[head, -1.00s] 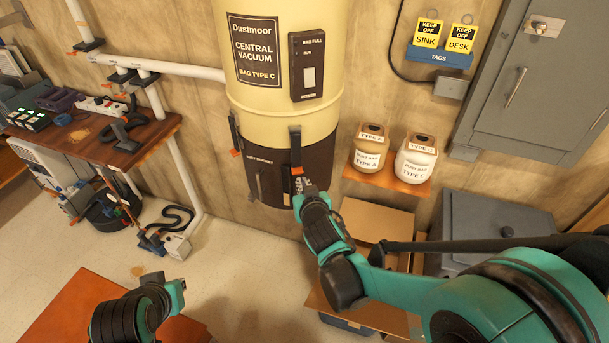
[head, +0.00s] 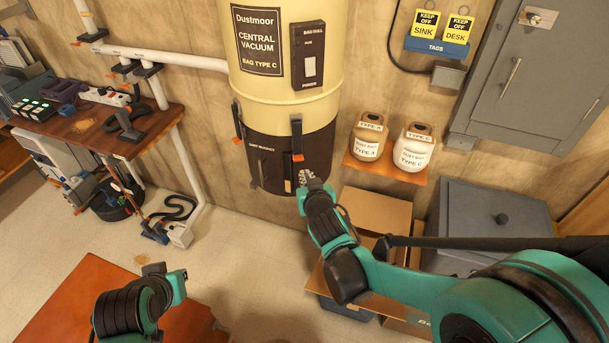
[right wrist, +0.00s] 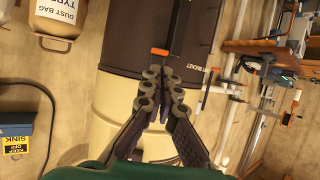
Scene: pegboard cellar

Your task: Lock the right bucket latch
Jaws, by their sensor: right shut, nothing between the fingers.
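The right latch (head: 297,138) is a dark strap with an orange tip. It hangs down across the seam between the cream vacuum body (head: 285,95) and the dark dust bucket (head: 270,180). I cannot tell if it lies fully flat. My right gripper (head: 304,174) is shut and empty just below the orange tip, with a small gap in the head view.
The left latch (head: 237,122) is on the vacuum's left side. A shelf with two dust bag jars (head: 412,148) is to the right. Cardboard boxes (head: 375,212) and a grey cabinet (head: 485,215) stand below it. A workbench (head: 150,130) is at the left.

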